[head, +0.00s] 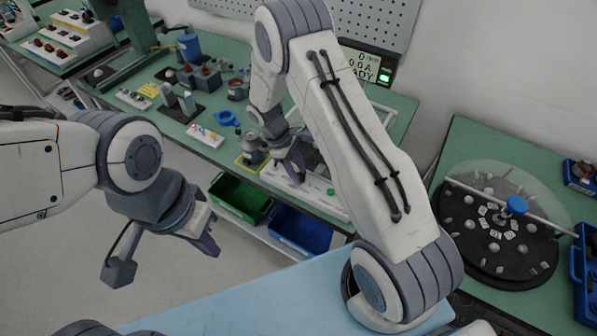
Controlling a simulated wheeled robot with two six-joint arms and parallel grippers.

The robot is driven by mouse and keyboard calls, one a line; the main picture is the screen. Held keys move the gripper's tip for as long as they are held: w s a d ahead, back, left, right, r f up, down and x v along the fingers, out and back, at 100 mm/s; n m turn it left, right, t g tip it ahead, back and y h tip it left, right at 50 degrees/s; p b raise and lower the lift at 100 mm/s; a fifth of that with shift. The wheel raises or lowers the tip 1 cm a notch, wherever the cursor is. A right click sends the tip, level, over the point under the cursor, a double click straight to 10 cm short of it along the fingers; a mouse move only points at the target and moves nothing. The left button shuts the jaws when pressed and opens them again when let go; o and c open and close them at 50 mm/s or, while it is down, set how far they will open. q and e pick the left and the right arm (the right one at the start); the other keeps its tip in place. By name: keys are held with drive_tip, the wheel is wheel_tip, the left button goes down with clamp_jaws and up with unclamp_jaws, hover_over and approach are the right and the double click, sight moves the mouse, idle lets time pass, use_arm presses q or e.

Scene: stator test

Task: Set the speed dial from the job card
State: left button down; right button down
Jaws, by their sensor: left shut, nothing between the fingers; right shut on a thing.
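My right gripper (293,166) reaches down to the front of the green bench, at a pale control strip (316,203) with a green button (330,191). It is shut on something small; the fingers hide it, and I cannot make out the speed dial. My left gripper (212,246) is shut and empty, over the floor in front of the bench. A display (366,66) behind my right arm is partly covered; "0", "0.0 A" and "ADY" show beside a lit green lamp. I cannot make out a job card.
A green bin (240,199) and a blue bin (300,231) sit below the bench edge. A blue-knobbed motor part (229,118) and small fixtures crowd the bench (402,106). A round black tray (480,262) with a clear cover stands at right.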

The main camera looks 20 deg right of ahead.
drive_tip(key=shift+w, duration=0.1)
idle(0.3)
drive_tip(key=shift+c, duration=2.3)
unclamp_jaws()
drive_tip(key=b+v, duration=0.2)
drive_tip(key=v, duration=0.8)
drive_tip(key=shift+r, duration=0.3)
